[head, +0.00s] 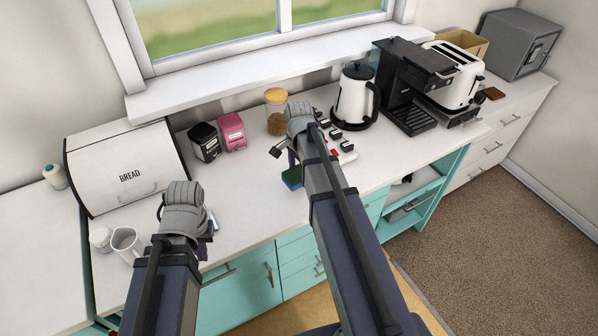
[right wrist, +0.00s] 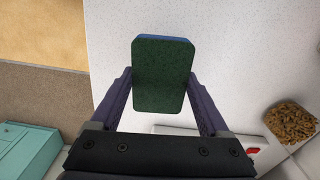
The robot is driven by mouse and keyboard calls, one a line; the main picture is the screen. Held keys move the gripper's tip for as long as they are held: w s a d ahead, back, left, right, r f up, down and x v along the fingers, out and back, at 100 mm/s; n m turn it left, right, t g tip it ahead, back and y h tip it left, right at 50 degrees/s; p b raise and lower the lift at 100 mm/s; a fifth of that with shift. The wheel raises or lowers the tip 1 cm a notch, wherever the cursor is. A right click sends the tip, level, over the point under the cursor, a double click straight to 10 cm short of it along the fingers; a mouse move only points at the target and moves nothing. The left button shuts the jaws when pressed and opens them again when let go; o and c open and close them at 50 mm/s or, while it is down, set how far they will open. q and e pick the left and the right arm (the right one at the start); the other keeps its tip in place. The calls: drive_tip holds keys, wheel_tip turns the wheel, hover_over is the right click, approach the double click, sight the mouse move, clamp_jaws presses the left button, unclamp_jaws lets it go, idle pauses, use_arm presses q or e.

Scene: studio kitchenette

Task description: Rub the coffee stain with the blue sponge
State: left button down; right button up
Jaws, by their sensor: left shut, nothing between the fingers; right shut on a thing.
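The blue sponge (head: 292,179) has a dark green scouring side. In the right wrist view the green face of the sponge (right wrist: 163,78) fills the space between the fingers, with a thin blue edge behind it. My right gripper (head: 291,165) is shut on the sponge over the front part of the white counter. I cannot tell whether the sponge touches the counter. My left gripper (head: 208,228) is shut and empty near the counter's front edge, right of a white mug. I see no coffee stain in either view; my arms and the sponge hide parts of the counter.
A white mug (head: 127,243) and the bread box (head: 128,165) stand at left. The counter between my grippers is clear.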

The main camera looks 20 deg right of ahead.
drive_tip(key=shift+r+p, duration=0.55)
drive_tip(key=shift+r, duration=0.35)
wheel_tip(320, 180, up, 3)
drive_tip(key=p, duration=0.3)
